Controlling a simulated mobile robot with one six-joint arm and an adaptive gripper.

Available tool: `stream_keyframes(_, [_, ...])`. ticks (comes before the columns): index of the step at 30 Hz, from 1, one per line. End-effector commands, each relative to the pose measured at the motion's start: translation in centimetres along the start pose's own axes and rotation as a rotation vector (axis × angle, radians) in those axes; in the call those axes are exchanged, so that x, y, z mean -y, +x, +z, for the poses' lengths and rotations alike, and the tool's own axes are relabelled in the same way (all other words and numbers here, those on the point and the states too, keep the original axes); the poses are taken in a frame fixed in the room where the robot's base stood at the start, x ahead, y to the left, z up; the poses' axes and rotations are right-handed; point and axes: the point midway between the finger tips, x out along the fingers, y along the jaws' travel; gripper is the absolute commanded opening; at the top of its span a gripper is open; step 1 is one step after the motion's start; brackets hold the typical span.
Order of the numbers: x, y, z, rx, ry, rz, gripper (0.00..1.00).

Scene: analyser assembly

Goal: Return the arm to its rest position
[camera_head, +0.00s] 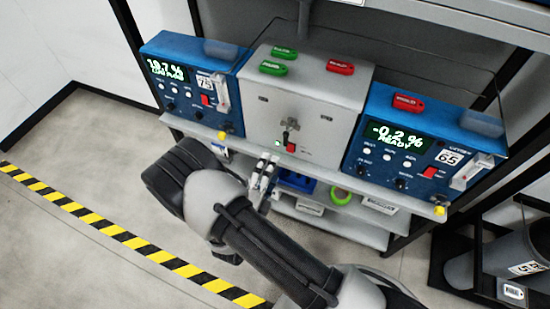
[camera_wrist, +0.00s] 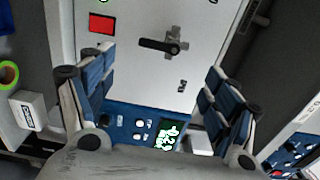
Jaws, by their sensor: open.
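My gripper (camera_head: 264,172) is at the end of my bent arm, in front of the shelf and just below the front of the grey central cabinet (camera_head: 308,108). In the wrist view my gripper (camera_wrist: 160,95) has its two blue-padded fingers spread wide with nothing between them. The grey cabinet face (camera_wrist: 130,62) shows beyond the fingers, with a black handle (camera_wrist: 158,45) and a red square (camera_wrist: 101,23). In the head view the left blue analyser (camera_head: 190,75) reads 19.7 %, its lower word too small to read surely. The right blue analyser (camera_head: 420,140) reads -0.2 % READY.
Red and green tags (camera_head: 340,67) lie on top of the units. The lower shelf holds a blue bin (camera_head: 296,181), a green tape roll (camera_head: 340,196) and a white box (camera_head: 379,204). Grey cylinders (camera_head: 510,255) stand at right. Floor left of my arm is clear, with a yellow-black stripe (camera_head: 120,236).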

Motion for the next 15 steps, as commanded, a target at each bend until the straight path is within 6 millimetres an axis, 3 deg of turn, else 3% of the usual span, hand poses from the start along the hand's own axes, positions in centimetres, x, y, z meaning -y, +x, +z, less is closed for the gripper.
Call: stream_keyframes(15, [-0.01, -0.71, -0.04, 0.0, 0.0, 0.0, 0.81])
